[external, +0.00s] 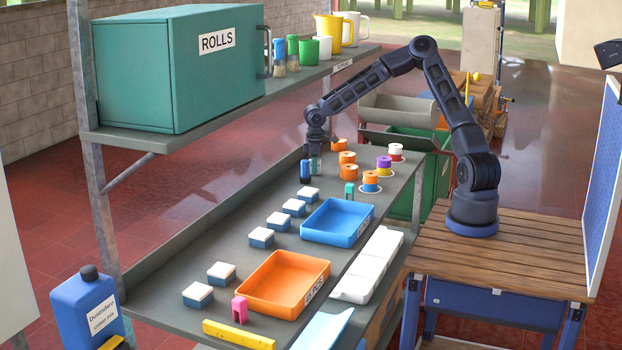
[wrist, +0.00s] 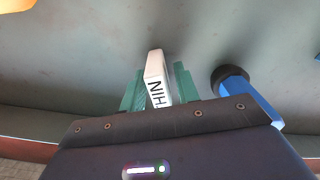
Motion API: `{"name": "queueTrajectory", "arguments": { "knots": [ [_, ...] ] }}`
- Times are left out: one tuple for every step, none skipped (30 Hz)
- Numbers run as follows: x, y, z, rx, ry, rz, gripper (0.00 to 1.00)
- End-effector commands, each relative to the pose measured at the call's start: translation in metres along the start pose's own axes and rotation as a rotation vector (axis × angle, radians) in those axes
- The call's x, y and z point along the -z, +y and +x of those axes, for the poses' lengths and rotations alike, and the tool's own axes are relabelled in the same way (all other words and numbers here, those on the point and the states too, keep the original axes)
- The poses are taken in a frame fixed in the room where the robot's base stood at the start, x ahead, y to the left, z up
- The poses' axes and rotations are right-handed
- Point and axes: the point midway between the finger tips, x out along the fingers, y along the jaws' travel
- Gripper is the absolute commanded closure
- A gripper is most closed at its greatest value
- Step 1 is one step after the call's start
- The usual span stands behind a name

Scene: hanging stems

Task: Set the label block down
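The label block (wrist: 157,78) is white with dark letters, partly readable as "HIN", in the wrist view. My gripper (wrist: 160,88) has its two green fingers on either side of the block and appears shut on it. The block is slightly tilted in that view. In the external view my gripper (external: 315,164) points down low over the far part of the grey bench (external: 215,262). The block cannot be made out there. Whether its lower end touches the bench cannot be told.
Orange spools (external: 347,158) stand to the right. White-topped blocks (external: 308,195), a blue tray (external: 338,222) and an orange tray (external: 283,283) are nearer.

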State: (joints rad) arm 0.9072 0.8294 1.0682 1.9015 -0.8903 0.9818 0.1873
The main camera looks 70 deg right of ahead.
Motion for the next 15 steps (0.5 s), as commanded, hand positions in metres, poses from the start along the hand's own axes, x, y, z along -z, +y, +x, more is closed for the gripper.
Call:
{"name": "queueTrajectory", "arguments": {
  "knots": [
    [0.0, 0.0, 0.0, 0.0, 0.0, 0.001, 0.62],
    [0.0, 0.0, 0.0, 0.0, 0.0, 0.001, 0.62],
    [0.0, 0.0, 0.0, 0.0, 0.0, 0.001, 0.62],
    [0.0, 0.0, 0.0, 0.0, 0.0, 0.001, 0.62],
    [0.0, 0.0, 0.0, 0.0, 0.0, 0.001, 0.62],
    [0.0, 0.001, 0.0, 0.0, 0.0, 0.001, 0.62],
    [0.0, 0.001, 0.0, 0.0, 0.0, 0.001, 0.62],
    [0.0, 0.001, 0.0, 0.0, 0.0, 0.001, 0.62],
    [0.0, 0.001, 0.0, 0.0, 0.0, 0.001, 0.62],
    [0.0, 0.001, -0.001, 0.0, 0.0, 0.002, 0.62],
    [-0.001, 0.001, -0.002, 0.0, 0.0, 0.002, 0.62],
    [0.0, 0.001, -0.005, -0.001, 0.0, 0.002, 0.62],
    [0.0, 0.001, -0.007, -0.002, 0.0, 0.001, 0.62],
    [0.0, 0.001, -0.01, -0.002, 0.001, 0.001, 0.62],
    [0.0, 0.001, -0.014, -0.002, 0.001, 0.002, 0.62]
  ]
}}
